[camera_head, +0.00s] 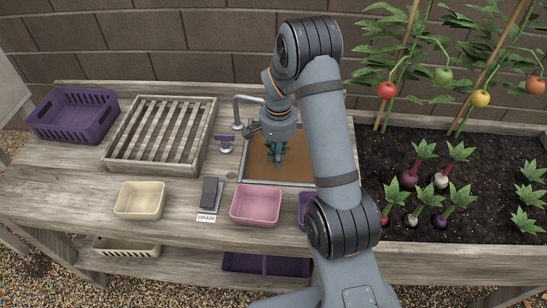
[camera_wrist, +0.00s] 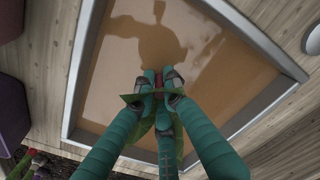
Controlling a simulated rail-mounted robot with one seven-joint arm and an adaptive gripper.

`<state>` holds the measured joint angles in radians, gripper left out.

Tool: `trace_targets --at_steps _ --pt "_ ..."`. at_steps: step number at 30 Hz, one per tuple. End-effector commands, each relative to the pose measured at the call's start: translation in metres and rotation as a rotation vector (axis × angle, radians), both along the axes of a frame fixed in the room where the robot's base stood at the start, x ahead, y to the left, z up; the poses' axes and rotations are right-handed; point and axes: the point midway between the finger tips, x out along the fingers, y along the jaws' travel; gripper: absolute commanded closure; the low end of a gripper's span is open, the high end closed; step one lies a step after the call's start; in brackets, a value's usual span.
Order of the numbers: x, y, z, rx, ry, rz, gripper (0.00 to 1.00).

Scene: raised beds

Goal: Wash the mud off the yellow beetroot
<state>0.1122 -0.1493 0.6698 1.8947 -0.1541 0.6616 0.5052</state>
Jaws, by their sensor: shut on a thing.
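My gripper (camera_head: 277,150) is low over the sink basin (camera_head: 304,158), which holds brown, muddy water. In the wrist view, its teal fingers (camera_wrist: 159,88) are shut on a leafy root vegetable. Green leaves (camera_wrist: 135,98) stick out between the fingers, and a small reddish patch shows at the fingertips. Most of the root is hidden, so I cannot tell if it is yellow or muddy, or whether it touches the water. The basin's grey rim (camera_wrist: 84,48) surrounds the water. A grey faucet (camera_head: 237,112) and purple tap handle (camera_head: 224,139) stand left of the basin.
A dark lever (camera_head: 210,192) with a DRAIN label (camera_head: 206,217) is left of the pink bin (camera_head: 256,207). A cream bin (camera_head: 139,201), slatted rack (camera_head: 159,132) and purple crate (camera_head: 73,117) are further left. Several vegetables grow in the soil bed (camera_head: 480,215) at right.

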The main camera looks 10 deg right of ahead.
Motion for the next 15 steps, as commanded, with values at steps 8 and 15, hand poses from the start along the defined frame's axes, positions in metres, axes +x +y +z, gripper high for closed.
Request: trace_targets --at_steps 8,15 --pt "-0.008 -0.024 -0.001 0.0 0.0 -0.002 1.0" --pt "-0.012 -0.036 0.002 0.0 0.0 -0.001 1.0"
